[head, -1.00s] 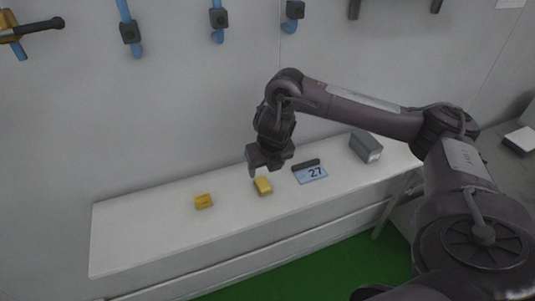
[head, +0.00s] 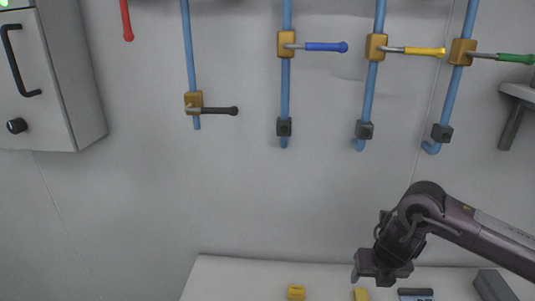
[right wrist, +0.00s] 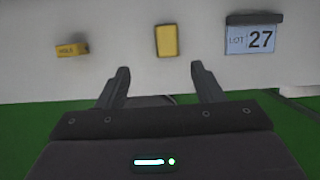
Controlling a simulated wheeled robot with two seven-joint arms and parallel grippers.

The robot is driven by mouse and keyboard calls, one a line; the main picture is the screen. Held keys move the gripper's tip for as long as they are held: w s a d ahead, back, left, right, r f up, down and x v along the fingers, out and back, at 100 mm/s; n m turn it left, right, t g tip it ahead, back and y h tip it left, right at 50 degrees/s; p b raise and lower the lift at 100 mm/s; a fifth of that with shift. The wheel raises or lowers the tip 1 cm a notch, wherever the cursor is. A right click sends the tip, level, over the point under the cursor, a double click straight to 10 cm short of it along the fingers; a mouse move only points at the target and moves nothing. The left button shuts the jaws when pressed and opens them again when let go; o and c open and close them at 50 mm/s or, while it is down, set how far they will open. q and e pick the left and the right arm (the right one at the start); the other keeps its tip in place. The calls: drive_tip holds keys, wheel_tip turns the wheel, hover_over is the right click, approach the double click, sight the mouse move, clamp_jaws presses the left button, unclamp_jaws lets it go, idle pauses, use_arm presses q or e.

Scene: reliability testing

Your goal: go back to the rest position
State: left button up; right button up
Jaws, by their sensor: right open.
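My right gripper (head: 382,276) is at the lower right of the head view, above the white table. In the right wrist view its two fingers (right wrist: 160,85) are spread apart with nothing between them. A yellow block (right wrist: 166,41) lies on the table just ahead of the fingertips, apart from them; in the head view this block (head: 361,295) is partly cut off by the lower edge. My left gripper is not in view.
The white table (head: 235,275) also holds another yellow block (head: 296,293), a sign with 27 (right wrist: 251,39) and a grey box (head: 493,285). Blue pipes (head: 286,90) with coloured lever handles run down the wall. A grey cabinet (head: 60,85) hangs at upper left.

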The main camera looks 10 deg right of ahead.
drive_tip(key=a+f+m+t+y, duration=0.1)
drive_tip(key=a+f+y, duration=0.1)
drive_tip(key=a, duration=0.8)
drive_tip(key=a+f+m+t+y, duration=0.1)
drive_tip(key=a+t+y, duration=0.1)
drive_tip(key=a, duration=0.8)
drive_tip(key=s+a+r+m+t+y, duration=0.1)
drive_tip(key=s+a+r+m+t, duration=0.2)
drive_tip(key=a+m, duration=0.6)
drive_tip(key=s+d+f+m+g+h, duration=0.2)
drive_tip(key=s+d+f+m+g, duration=0.15)
drive_tip(key=s+d+m, duration=0.55)
drive_tip(key=s+d+f+m+g+h, duration=0.25)
drive_tip(key=s+d+f+m, duration=0.3)
drive_tip(key=d+m, duration=0.45)
wheel_tip(320, 180, down, 33)
drive_tip(key=s+a+m+g+b, duration=0.1)
drive_tip(key=s+a+b, duration=0.1)
drive_tip(key=b, duration=0.4)
drive_tip(key=s+d+f+b, duration=0.2)
drive_tip(key=s+f, duration=0.8)
drive_tip(key=f, duration=0.2)
drive_tip(key=s+d+f+g+b, duration=0.1)
drive_tip(key=s+d+f+b, duration=0.1)
drive_tip(key=s+f, duration=0.7)
wheel_tip(320, 180, down, 3)
drive_tip(key=shift+s+f+g+b, duration=0.15)
drive_tip(key=shift+s+g+b, duration=0.2)
drive_tip(key=shift+b, duration=0.2)
